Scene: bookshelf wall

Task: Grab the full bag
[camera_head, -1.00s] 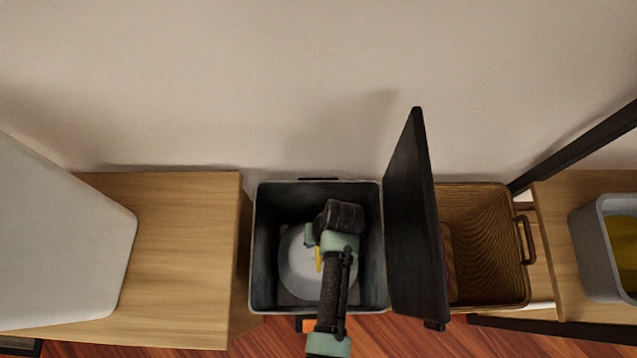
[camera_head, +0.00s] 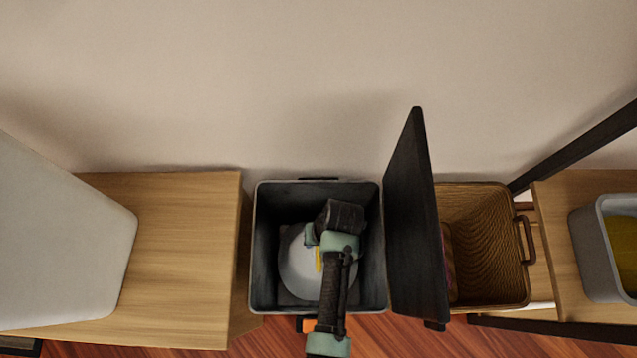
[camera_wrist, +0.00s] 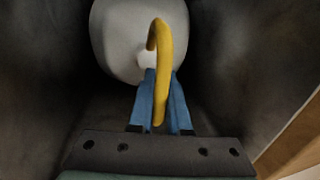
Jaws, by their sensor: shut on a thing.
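The full bag (camera_head: 303,275) is a pale grey-white rounded sack with a yellow loop handle, sitting inside an open dark bin (camera_head: 265,290). In the wrist view the bag (camera_wrist: 115,40) is ahead of my gripper, and its yellow handle (camera_wrist: 163,75) arches toward the camera. My gripper (camera_wrist: 160,100) has blue fingers closed around the yellow handle. In the head view my arm reaches down into the bin, and my own wrist hides most of the fingers and part of the bag.
The bin's dark lid (camera_head: 412,220) stands upright on the right side. Beyond it is a wicker basket (camera_head: 490,245). A wooden cabinet (camera_head: 185,250) stands close on the left, with a large pale object (camera_head: 55,240) on it. The wall is behind.

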